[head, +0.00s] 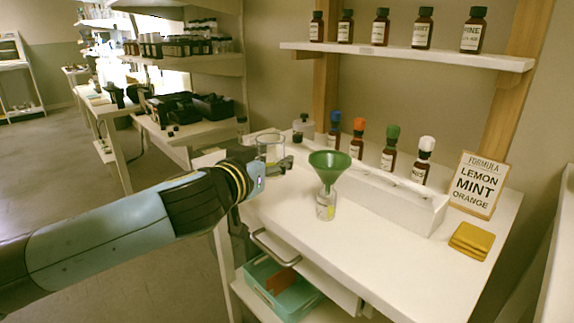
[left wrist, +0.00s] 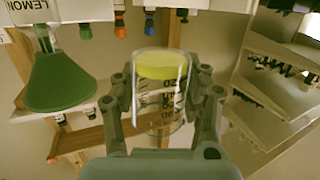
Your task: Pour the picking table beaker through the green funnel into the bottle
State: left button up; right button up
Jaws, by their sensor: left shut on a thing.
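The clear beaker (head: 270,147) has a little yellow liquid at its bottom. My left gripper (head: 279,166) is shut on it at the left end of the white table. In the left wrist view, which is upside down, the beaker (left wrist: 160,95) sits between the two fingers (left wrist: 165,105), with printed marks on its wall and the yellow liquid (left wrist: 163,66). The green funnel (head: 329,163) stands in the neck of a small clear bottle (head: 326,207), right of the beaker. The funnel also shows in the left wrist view (left wrist: 60,83). My right gripper is not in view.
A white rack (head: 400,197) holds several dropper bottles with coloured caps behind the funnel. The table front right of the bottle is clear.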

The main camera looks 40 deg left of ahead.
aim_at(279, 146)
pick_arm(q)
jog(key=shift+s+a+f, duration=0.1)
jog(key=shift+a+f, duration=0.15)
jog(key=shift+f, duration=0.1)
jog(key=shift+d+r, duration=0.1)
jog(key=shift+w+d+r+m+p, duration=0.2)
jog(key=shift+d+m+p, duration=0.15)
jog(key=shift+m+p, duration=0.45)
jog(key=shift+w+d+r+m+y+p, duration=0.25)
jog(key=shift+d+m+y+p, duration=0.2)
jog(key=shift+m+p, duration=0.35)
jog(key=shift+d+r+g+p, duration=0.15)
jog(key=shift+r+g+p, duration=0.2)
jog(key=shift+p, duration=0.15)
jog(key=shift+w+d+r+m+p, duration=0.15)
jog(key=shift+r+m+p, duration=0.35)
jog(key=shift+r+p, duration=0.75)
jog(key=shift+w+d+r+m+y+p, duration=0.15)
jog(key=shift+d+r+m+p, duration=0.25)
jog(key=shift+r+p, duration=0.5)
jog(key=shift+w+d+r+m+y+p, duration=0.1)
jog(key=shift+d+r+m+p, duration=0.3)
jog(key=shift+p, duration=0.9)
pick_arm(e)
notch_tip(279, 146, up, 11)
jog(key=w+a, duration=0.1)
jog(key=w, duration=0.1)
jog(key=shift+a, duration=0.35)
